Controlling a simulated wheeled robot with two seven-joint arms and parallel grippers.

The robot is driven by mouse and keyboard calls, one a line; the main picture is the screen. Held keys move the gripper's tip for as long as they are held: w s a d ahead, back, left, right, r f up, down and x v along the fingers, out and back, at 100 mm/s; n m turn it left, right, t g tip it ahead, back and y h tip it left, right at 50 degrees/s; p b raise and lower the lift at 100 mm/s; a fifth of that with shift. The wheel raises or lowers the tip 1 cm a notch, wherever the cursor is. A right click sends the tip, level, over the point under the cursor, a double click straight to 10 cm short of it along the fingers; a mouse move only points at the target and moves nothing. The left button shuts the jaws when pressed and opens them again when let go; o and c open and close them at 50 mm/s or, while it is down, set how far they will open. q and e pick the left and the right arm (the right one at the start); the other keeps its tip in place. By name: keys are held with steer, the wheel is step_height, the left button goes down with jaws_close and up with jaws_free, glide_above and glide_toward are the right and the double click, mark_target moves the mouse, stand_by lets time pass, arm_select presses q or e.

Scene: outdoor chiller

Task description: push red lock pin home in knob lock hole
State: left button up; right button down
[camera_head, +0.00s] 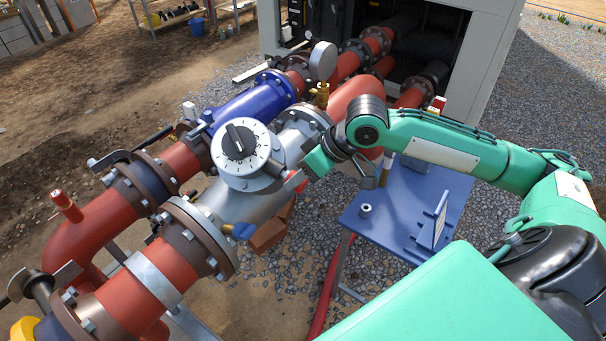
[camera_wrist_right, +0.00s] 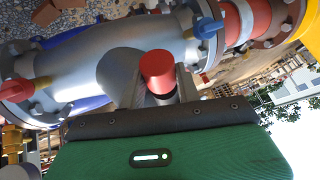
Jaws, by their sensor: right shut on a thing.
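The white knob (camera_head: 240,142) with a black pointer handle sits on top of the grey valve body (camera_head: 262,200) in the head view. My right gripper (camera_head: 299,181) is at the right side of the knob, low by its rim. It is shut on the red lock pin (camera_wrist_right: 158,70), whose round red end shows between the two fingers in the right wrist view. A bit of red pin (camera_head: 294,178) also shows at the fingertips in the head view. The lock hole and the pin's inner end are hidden, so how deep the pin sits cannot be told. My left gripper is out of view.
Flanged red pipes (camera_head: 110,298) and a blue pipe section (camera_head: 245,108) run close by. A blue table (camera_head: 385,215) with a small metal part (camera_head: 366,210) stands under my right arm.

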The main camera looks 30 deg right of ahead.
steer(key=shift+w+a+r+p, duration=0.15)
steer(key=shift+w+a+p, duration=0.05)
steer(key=shift+w+p, duration=0.15)
steer(key=shift+c, duration=2.1)
jaws_free()
steer(key=shift+p+v, duration=0.95)
steer(key=shift+v, duration=2.5)
